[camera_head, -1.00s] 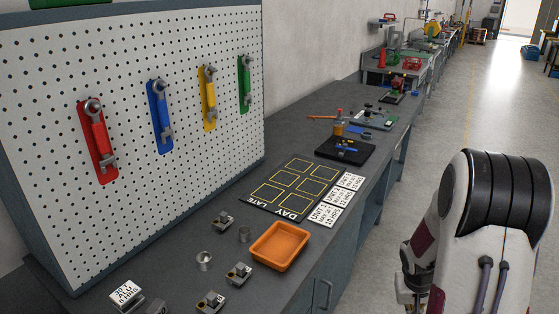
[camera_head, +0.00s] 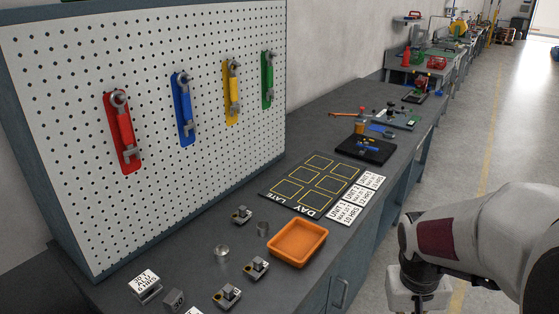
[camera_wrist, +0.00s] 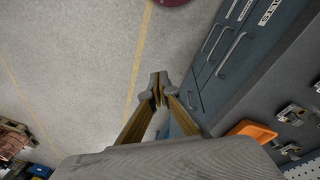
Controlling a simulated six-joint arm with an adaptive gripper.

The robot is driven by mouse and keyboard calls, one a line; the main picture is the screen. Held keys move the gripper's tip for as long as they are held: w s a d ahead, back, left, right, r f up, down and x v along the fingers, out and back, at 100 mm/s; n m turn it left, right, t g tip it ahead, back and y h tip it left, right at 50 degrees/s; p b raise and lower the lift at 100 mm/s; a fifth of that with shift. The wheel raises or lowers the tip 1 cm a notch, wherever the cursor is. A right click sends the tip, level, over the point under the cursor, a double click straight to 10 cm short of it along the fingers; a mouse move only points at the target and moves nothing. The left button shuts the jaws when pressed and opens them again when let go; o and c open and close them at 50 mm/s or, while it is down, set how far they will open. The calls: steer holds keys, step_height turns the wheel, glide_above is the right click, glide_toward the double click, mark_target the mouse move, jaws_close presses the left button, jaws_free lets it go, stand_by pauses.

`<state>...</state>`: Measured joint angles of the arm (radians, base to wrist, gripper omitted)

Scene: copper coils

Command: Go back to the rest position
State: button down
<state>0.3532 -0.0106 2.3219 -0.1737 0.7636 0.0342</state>
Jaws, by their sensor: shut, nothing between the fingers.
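My gripper (camera_wrist: 159,88) shows in the wrist view, shut and empty. Its fingertips meet over the grey floor, beside the blue-grey bench drawers (camera_wrist: 222,58). In the head view my arm is at the lower right, off the bench's front edge. The fingers are not clear there.
The dark bench (camera_head: 205,283) holds an orange tray (camera_head: 297,243), a yellow-outlined mat (camera_head: 312,184), label cards (camera_head: 357,199) and several small metal parts on blocks. A pegboard (camera_head: 70,150) with red, blue, yellow and green wrenches stands behind. The aisle floor (camera_head: 490,140) at the right is clear.

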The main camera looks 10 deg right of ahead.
steer(key=s+a+r+n+t+y, duration=0.1)
steer(key=s+a+r+n+t, duration=0.2)
steer(key=a+r, duration=0.9)
steer(key=shift+s+a+r+t+y, duration=0.3)
steer(key=shift+s+a+t, duration=0.85)
steer(key=shift+s, duration=1.05)
